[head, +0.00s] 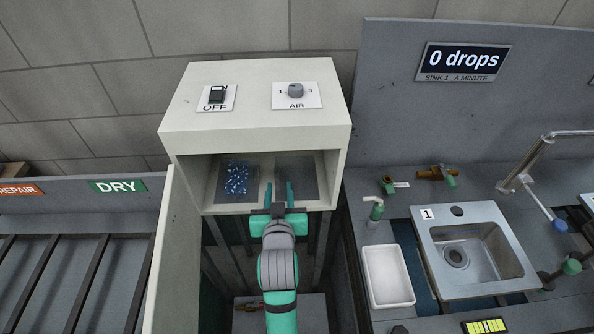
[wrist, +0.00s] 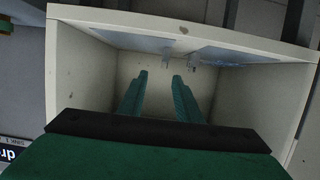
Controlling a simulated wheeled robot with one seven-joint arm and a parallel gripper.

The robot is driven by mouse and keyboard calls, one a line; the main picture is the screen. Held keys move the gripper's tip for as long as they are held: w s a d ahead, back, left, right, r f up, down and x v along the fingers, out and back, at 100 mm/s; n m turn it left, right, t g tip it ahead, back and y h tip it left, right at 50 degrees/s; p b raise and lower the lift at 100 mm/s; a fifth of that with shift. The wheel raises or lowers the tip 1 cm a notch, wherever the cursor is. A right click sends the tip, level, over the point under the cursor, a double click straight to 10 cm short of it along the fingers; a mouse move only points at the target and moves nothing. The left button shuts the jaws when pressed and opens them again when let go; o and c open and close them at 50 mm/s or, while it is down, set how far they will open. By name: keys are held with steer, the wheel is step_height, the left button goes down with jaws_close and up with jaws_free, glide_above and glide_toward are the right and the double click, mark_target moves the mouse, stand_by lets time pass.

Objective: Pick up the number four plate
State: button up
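I see no plate marked with a number four in either view. The only numbered plate I can read is a small white "1" plate (head: 428,214) at the corner of the sink. My gripper (head: 279,192) is at the open front of a cream box, its green fingers pointing inside. In the wrist view its fingertips (wrist: 160,74) are apart with nothing between them, facing the box's bare inner wall.
The cream box (head: 258,133) carries an OFF switch (head: 217,95) and an AIR dial (head: 296,90). Blue granules (head: 237,178) lie inside at left. A metal sink (head: 480,250) and white tray (head: 388,276) are right. A DRY sign (head: 117,186) marks the left rack.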

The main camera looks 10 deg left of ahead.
mark_target(277, 172)
steer(key=shift+w+a+r, duration=0.1)
steer(key=shift+w+a, duration=0.15)
steer(key=shift+w, duration=0.15)
steer(key=x, duration=0.5)
steer(key=shift+w+a, duration=0.1)
steer(key=shift+w, duration=0.2)
steer(key=shift+w+a+f, duration=0.2)
steer(key=shift+a, duration=0.1)
steer(key=x, duration=0.3)
steer(key=shift+a+f, duration=0.1)
steer(key=shift+a, duration=0.15)
steer(key=shift+w+f, duration=0.15)
steer(key=shift+w, duration=0.35)
jaws_close()
